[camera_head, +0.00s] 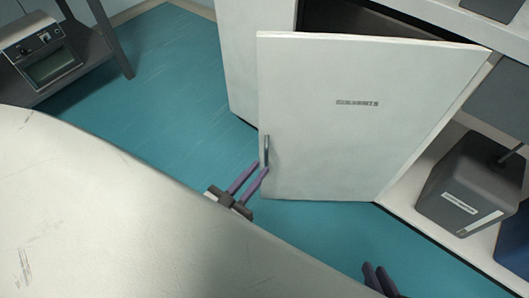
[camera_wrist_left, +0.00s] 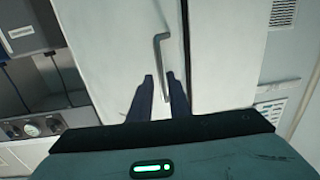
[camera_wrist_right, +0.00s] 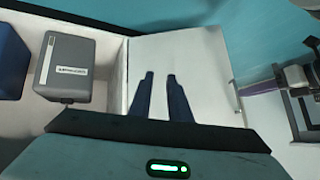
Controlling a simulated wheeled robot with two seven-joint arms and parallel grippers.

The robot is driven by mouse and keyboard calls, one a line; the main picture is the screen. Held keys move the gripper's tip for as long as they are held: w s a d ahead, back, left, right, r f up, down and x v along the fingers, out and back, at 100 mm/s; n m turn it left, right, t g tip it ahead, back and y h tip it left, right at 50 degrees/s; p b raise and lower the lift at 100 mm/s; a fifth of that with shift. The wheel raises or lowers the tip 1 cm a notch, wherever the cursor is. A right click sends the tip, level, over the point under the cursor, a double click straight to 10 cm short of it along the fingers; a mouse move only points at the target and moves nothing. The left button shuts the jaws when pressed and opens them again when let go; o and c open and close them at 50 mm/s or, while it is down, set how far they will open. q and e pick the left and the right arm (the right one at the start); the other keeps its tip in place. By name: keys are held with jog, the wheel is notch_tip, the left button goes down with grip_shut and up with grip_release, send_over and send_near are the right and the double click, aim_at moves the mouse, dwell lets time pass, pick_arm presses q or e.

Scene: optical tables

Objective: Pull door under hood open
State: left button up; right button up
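The white door (camera_head: 355,120) labelled "SOLVENTS" stands partly open, with a dark gap above its top edge. Its metal bar handle (camera_head: 266,150) is on the door's left edge, and the handle also shows in the left wrist view (camera_wrist_left: 162,60). My left gripper (camera_head: 262,167) is open at the lower end of the handle. In the left wrist view the handle's lower end lies between the fingers; I cannot tell whether they touch it. My right gripper (camera_head: 374,266) is open and empty below the door; its fingers (camera_wrist_right: 160,74) point toward the door face.
A grey container (camera_head: 470,185) stands on the open shelf right of the door, with a blue one (camera_head: 514,250) beside it. A grey rack (camera_head: 95,45) with an instrument (camera_head: 45,55) is at the upper left. The teal floor (camera_head: 165,90) left of the door is clear.

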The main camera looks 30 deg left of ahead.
pick_arm(q)
jog(key=shift+s+a+p, duration=0.2)
jog(key=shift+s+p, duration=0.1)
jog(key=shift+s, duration=2.3)
jog(key=shift+c, duration=0.4)
